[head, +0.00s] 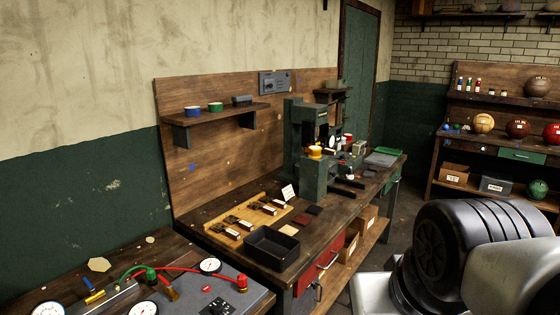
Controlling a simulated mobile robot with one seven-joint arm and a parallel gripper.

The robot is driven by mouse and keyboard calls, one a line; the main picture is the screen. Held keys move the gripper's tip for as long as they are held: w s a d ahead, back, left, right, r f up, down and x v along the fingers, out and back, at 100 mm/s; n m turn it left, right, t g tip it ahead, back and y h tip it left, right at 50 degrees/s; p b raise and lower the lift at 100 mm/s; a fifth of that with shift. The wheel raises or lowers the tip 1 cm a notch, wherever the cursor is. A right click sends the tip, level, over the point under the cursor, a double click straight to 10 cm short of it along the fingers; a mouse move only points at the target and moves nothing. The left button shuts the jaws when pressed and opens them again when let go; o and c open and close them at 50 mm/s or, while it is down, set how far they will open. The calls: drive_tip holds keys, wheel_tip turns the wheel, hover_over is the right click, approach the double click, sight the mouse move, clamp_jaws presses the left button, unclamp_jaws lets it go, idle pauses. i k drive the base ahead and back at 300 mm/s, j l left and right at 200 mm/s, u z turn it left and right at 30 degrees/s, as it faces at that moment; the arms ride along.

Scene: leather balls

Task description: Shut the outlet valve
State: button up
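A grey test panel (232,296) sits on the near bench at the bottom left, partly cut off by the frame. It carries a green fitting (150,274), a red knob (241,282), a blue handle (88,284) and a brass piece (172,293). A red hose (195,271) runs across it, and white dial gauges (210,265) stand around it. I cannot tell which part is the outlet valve, or whether it is open or shut. My gripper is not in view; part of my arm fills the lower right.
A wooden workbench (338,222) behind holds a green press (308,150), a black tray (272,247) and a wooden rack (248,222). A wall shelf (218,116) hangs above. Shelves with balls (484,123) stand at the far right. Open floor lies right of the bench.

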sight(169, 286)
drive_tip(key=i+j+u, duration=0.2)
drive_tip(key=u, duration=0.2)
drive_tip(key=i+j+u, duration=0.2)
drive_tip(key=u, duration=0.2)
drive_tip(key=i+j+u, duration=0.1)
drive_tip(key=i+u, duration=0.15)
drive_tip(key=u, duration=0.15)
drive_tip(key=j+z, duration=0.45)
drive_tip(key=j, duration=0.25)
drive_tip(key=l+u, duration=0.25)
drive_tip(key=l, duration=0.15)
drive_tip(key=l+u, duration=0.25)
drive_tip(key=l, duration=0.15)
